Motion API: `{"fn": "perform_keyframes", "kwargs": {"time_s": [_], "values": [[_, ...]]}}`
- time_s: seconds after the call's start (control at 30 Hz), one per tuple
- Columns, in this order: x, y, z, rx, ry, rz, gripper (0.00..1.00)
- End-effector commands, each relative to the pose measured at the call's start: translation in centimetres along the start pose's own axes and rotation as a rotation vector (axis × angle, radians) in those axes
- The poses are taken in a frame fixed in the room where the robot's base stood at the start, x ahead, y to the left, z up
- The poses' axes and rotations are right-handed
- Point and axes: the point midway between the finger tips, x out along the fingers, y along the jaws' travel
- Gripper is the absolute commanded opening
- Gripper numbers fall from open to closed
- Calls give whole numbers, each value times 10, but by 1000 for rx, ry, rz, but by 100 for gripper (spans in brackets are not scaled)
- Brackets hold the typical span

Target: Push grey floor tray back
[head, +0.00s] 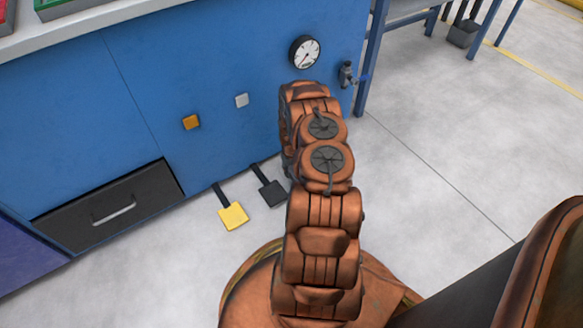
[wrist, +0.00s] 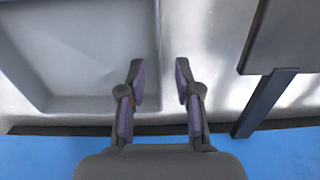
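The grey floor tray (wrist: 75,55) shows in the left part of the wrist view, cut off by the picture's left and top edges. It is shallow, with sloped walls, and appears empty. Its near side is close to the blue cabinet base. In the head view the tray is not visible; my arm covers the floor there. My gripper (wrist: 160,72) has its two fingers apart with nothing held. The tray's right rim runs through the gap between the fingertips in the picture; I cannot tell whether they touch it or are above it.
A black pedal (head: 272,193) sticks out from the blue cabinet (head: 215,65) just left of my arm; a dark pedal plate (wrist: 281,38) shows right of my gripper. A yellow pedal (head: 233,215) and a black drawer (head: 112,207) are further left.

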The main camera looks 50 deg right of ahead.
Motion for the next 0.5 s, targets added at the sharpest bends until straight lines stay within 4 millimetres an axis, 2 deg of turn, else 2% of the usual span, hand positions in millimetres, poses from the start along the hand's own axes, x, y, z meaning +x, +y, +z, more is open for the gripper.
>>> {"fn": "perform_keyframes", "kwargs": {"time_s": [0.03, 0.2, 0.5], "values": [[11, 0, 0, 0, 1, 0, 33], [28, 0, -1, -1, 1, 0, 33], [32, 0, -1, 0, 1, 0, 33]]}}
